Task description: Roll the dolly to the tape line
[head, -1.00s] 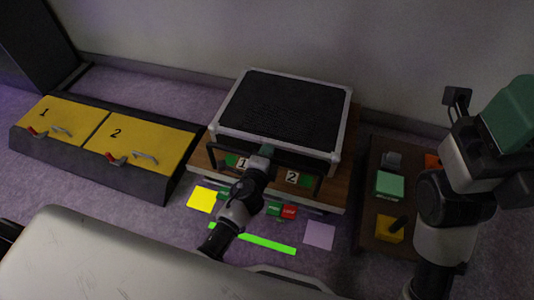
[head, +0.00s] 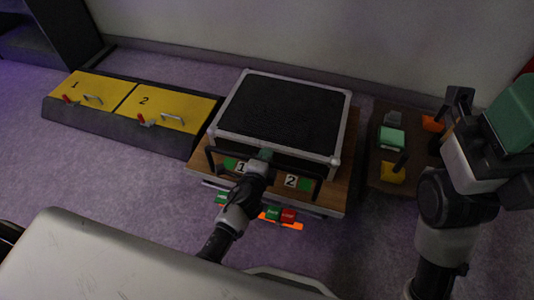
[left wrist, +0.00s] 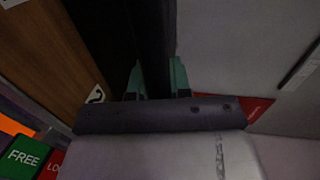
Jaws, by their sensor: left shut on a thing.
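The dolly is a wooden platform (head: 345,172) with a large black, silver-edged case (head: 283,113) on it. A dark bar (head: 211,158) runs across its front. My left gripper (head: 265,156) is shut on this bar near its middle. In the left wrist view, the green fingers (left wrist: 155,80) sit either side of a dark bar (left wrist: 155,35). An orange tape strip (head: 285,223) lies on the floor at the dolly's front edge, partly hidden by my arm. My right arm is raised at the right; its gripper's opening cannot be made out.
The dolly's front has a green FREE pedal (head: 272,213) and a red pedal (head: 288,216). Yellow-lidded boxes (head: 130,108) marked 1 and 2 stand to the left. A brown board with small blocks (head: 377,180) is close on the right.

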